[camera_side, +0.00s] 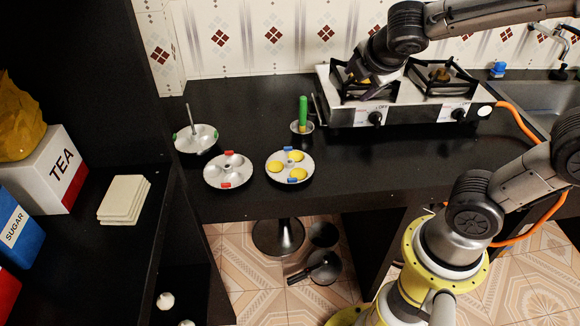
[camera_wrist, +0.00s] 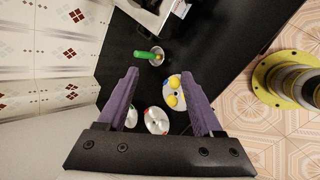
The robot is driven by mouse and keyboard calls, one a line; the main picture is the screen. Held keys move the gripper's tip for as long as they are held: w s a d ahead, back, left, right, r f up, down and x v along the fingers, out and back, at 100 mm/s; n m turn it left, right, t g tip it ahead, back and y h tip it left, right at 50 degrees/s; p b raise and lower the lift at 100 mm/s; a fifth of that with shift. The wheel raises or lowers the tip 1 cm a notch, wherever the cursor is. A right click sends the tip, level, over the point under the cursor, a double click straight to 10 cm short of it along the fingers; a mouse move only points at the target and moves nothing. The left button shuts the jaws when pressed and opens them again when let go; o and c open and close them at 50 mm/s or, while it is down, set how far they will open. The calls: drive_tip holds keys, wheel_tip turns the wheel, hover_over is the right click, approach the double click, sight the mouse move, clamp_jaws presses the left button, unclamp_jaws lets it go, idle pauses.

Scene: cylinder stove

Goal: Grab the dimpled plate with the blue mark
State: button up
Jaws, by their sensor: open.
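The dimpled plate with blue marks (camera_side: 290,168) lies on the black counter, right of the other plates, with yellow rounds in its dimples. It also shows in the wrist view (camera_wrist: 174,93), between my fingers and nearer the right one. A dimpled plate with red marks (camera_side: 228,170) is just left of it and shows in the wrist view (camera_wrist: 156,121). A plate with green marks (camera_side: 196,139) is farther left, with an upright rod. My gripper (camera_side: 368,84) is up by the stove's left burner, away from the plates. In the wrist view its purple fingers (camera_wrist: 165,85) are apart and empty.
A small metal cup with a green-handled tool (camera_side: 303,115) stands behind the blue-marked plate. The two-burner stove (camera_side: 400,93) is at the back right. A shelf with a tea box (camera_side: 45,170) and stacked slabs (camera_side: 124,199) is at left. The counter front is clear.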

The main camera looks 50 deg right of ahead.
drive_tip(key=w+a+f+n, duration=0.2)
drive_tip(key=w+f+n, duration=0.3)
drive_tip(key=w+n, duration=0.25)
drive_tip(key=n, duration=0.6)
hover_over(288, 153)
drive_tip(key=s+a, duration=0.2)
drive_tip(key=a, duration=0.1)
drive_tip(key=shift+m, duration=0.25)
wheel_tip(288, 153, down, 17)
drive_tip(key=shift+s+d+f, duration=0.15)
drive_tip(key=shift+f, duration=0.05)
drive_tip(key=shift+s+x, duration=0.2)
drive_tip(key=shift+x, duration=2.55)
drive_tip(key=shift+d, duration=0.1)
clamp_jaws()
